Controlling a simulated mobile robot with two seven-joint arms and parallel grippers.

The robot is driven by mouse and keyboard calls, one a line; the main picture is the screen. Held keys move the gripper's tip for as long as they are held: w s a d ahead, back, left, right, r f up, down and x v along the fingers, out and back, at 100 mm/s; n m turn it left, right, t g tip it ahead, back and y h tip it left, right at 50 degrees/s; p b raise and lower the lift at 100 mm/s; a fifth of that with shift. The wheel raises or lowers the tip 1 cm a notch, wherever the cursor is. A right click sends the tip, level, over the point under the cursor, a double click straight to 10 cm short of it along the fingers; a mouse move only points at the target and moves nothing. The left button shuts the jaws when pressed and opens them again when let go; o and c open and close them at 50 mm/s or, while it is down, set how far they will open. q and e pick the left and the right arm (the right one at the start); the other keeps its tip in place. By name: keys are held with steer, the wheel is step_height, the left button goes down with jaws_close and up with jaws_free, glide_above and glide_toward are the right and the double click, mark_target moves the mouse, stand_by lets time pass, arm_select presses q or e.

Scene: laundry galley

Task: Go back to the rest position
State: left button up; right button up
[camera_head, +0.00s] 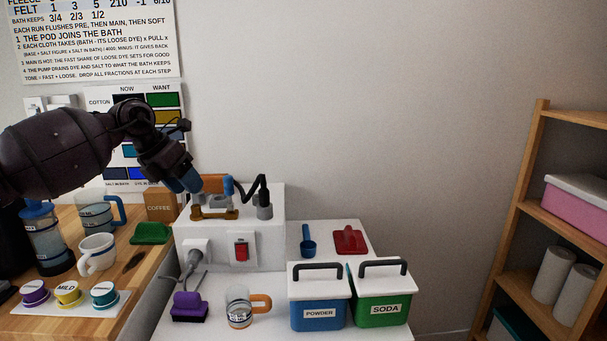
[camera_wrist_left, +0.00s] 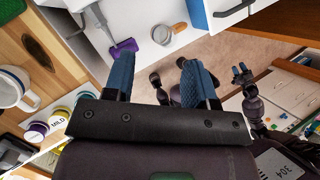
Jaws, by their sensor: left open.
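My left gripper (camera_head: 183,181) hangs at the end of the left arm, in front of the wall chart and near the raised white block (camera_head: 270,235). In the left wrist view its two blue fingers (camera_wrist_left: 158,76) stand wide apart with nothing between them. My right gripper (camera_wrist_left: 241,70) shows small in the left wrist view, with blue tips, away from the worktop; it is too small to tell whether it is open. It is not in the head view.
A wooden counter (camera_head: 150,290) holds mugs, a jug and labelled pods. A purple tool (camera_head: 189,306), glass mug (camera_head: 240,307), powder bin (camera_head: 318,313) and soda bin (camera_head: 381,308) stand on the white worktop. A wooden shelf (camera_head: 519,200) is at right. The space before the bare wall is free.

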arm_select(q)
steer(key=s+d+r+n+t+h, duration=0.25)
steer(key=d+h, duration=0.35)
steer(key=d, duration=0.3)
steer(key=s+d+r+n+t+h, duration=0.1)
steer(key=s+d+r+h, duration=0.1)
steer(key=d+r+h, duration=0.5)
steer(key=s+a+f+n+t+y+p, duration=0.1)
steer(key=s+a+f+n+t+y, duration=0.25)
steer(key=f+n, duration=0.65)
steer(key=s+a+f+n+t+y, duration=0.3)
steer(key=s+f+n+y, duration=0.15)
steer(key=f+n, duration=0.55)
steer(key=s+a+f+n+t+y+p, duration=0.1)
steer(key=s+a+f+n+t+y, duration=0.3)
steer(key=f+n, duration=0.6)
steer(key=s+a+f+n+g+y, duration=0.3)
steer(key=s+f, duration=0.7)
steer(key=s, duration=0.4)
steer(key=s+a+f+n+g+y, duration=0.3)
steer(key=s+a+f+n, duration=0.1)
steer(key=s+f, duration=0.6)
steer(key=s, duration=0.3)
steer(key=shift+s+a+f, duration=0.35)
steer(key=shift+a, duration=0.05)
arm_select(e)
steer(key=shift+s+d+r, duration=0.15)
steer(key=shift+s+r, duration=0.3)
steer(key=shift+r, duration=0.4)
